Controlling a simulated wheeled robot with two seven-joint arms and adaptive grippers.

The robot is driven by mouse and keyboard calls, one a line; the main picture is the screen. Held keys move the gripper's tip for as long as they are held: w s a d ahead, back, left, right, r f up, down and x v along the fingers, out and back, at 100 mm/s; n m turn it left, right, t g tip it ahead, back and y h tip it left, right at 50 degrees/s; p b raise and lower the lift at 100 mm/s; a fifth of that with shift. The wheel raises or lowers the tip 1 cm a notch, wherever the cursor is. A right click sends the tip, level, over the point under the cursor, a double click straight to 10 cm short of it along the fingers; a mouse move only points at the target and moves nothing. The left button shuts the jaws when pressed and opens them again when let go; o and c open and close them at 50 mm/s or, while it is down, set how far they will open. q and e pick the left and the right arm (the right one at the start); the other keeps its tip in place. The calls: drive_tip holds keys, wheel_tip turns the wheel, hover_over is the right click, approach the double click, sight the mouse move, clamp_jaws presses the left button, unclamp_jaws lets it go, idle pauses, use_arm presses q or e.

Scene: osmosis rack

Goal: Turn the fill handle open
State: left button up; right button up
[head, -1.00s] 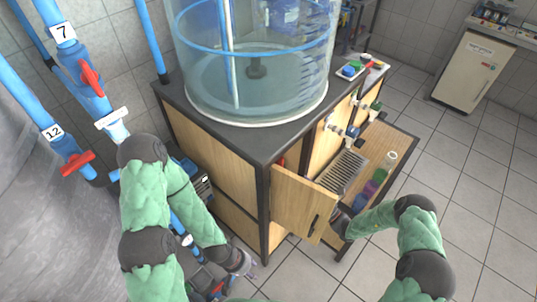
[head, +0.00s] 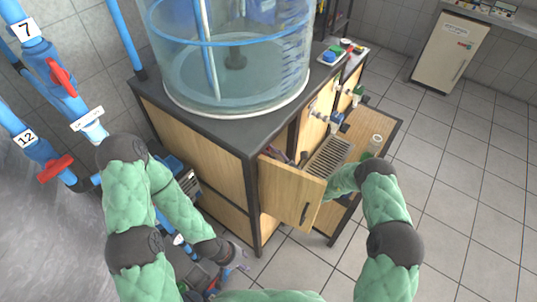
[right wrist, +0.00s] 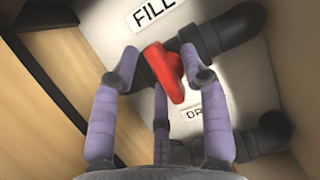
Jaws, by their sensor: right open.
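In the right wrist view, the red fill handle (right wrist: 164,72) sits on a black pipe fitting under a white "FILL" label (right wrist: 155,12). It stands tilted in the picture. My right gripper (right wrist: 160,66) is open, with its purple fingers on either side of the handle. I cannot tell whether they touch it. In the head view, my right arm reaches into the cabinet behind the half-open wooden door (head: 289,192), which hides the handle and most of the gripper. My left gripper (head: 236,254) is low beside the cabinet, too small to read its jaws.
A lower black pipe (right wrist: 262,140) with a partly covered label starting "DR" (right wrist: 195,113) is close below the handle. Wooden cabinet walls stand close on both sides. A clear water tank (head: 235,65) stands on the cabinet. Blue pipes with red valves (head: 62,76) are at left.

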drive_tip(key=shift+r, duration=0.1)
clamp_jaws()
drive_tip(key=shift+w+n, duration=0.1)
drive_tip(key=shift+n, duration=0.3)
drive_tip(key=n+g+y+b, duration=0.1)
drive_tip(key=n+g+b, duration=0.1)
drive_tip(key=n, duration=0.2)
drive_tip(key=shift+f, duration=0.2)
drive_tip(key=n+g+b, duration=0.1)
drive_tip(key=n+g, duration=0.1)
drive_tip(key=n, duration=0.1)
drive_tip(key=n+g+b, duration=0.2)
drive_tip(key=n, duration=0.2)
drive_tip(key=shift+n+y, duration=0.3)
drive_tip(key=shift+y, duration=0.1)
drive_tip(key=n+g+b, duration=0.1)
drive_tip(key=n, duration=0.1)
drive_tip(key=n+g+b, duration=0.1)
drive_tip(key=n, duration=0.2)
drive_tip(key=shift+f+h, duration=0.15)
drive_tip(key=shift+h, duration=0.25)
drive_tip(key=n+b, duration=0.1)
drive_tip(key=n, duration=0.1)
drive_tip(key=n+g+h+b, duration=0.1)
drive_tip(key=n, duration=0.2)
drive_tip(key=shift+w+h, duration=0.1)
drive_tip(key=shift+h, duration=0.2)
